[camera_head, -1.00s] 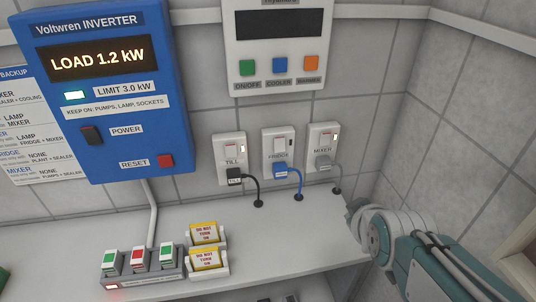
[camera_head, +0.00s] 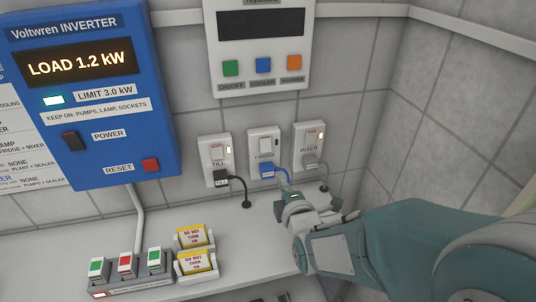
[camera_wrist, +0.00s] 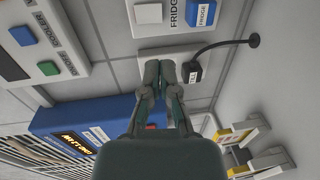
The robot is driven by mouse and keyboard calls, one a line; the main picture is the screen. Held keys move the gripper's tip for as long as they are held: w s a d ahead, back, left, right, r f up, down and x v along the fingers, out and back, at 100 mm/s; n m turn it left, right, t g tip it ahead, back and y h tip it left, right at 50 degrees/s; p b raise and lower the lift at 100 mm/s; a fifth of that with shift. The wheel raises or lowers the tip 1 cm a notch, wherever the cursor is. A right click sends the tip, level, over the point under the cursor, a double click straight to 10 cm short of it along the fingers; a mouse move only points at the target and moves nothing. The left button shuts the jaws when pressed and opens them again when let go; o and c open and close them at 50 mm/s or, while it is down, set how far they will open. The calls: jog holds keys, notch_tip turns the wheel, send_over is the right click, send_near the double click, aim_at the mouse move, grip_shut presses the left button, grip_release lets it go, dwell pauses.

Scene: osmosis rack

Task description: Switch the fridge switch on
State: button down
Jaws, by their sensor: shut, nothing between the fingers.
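The fridge switch (camera_head: 265,145) is a white rocker on the middle socket, above its blue plug (camera_head: 267,170). The small indicator beside it looks dark, while those on the till and mixer sockets are lit. In the wrist view the fridge switch (camera_wrist: 148,13) is at the top edge, beside the FRIDGE label and the blue plug (camera_wrist: 203,15). My gripper (camera_wrist: 160,66) is shut and empty, its fingertips overlapping the till socket and apart from the fridge switch in the picture. In the head view the end of my arm is below and right of the fridge socket; its fingertips are not clear.
The till socket (camera_head: 217,152) is left of the fridge socket, the mixer socket (camera_head: 309,140) right. Cables run from the plugs to the counter (camera_head: 120,236). A button panel (camera_head: 260,75) hangs above; the blue inverter (camera_head: 120,165) is left. Yellow tagged blocks (camera_head: 196,263) stand below.

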aim_at(267, 151)
dwell(0.3)
jog(key=x, duration=1.4)
jog(key=shift+w+f, duration=0.1)
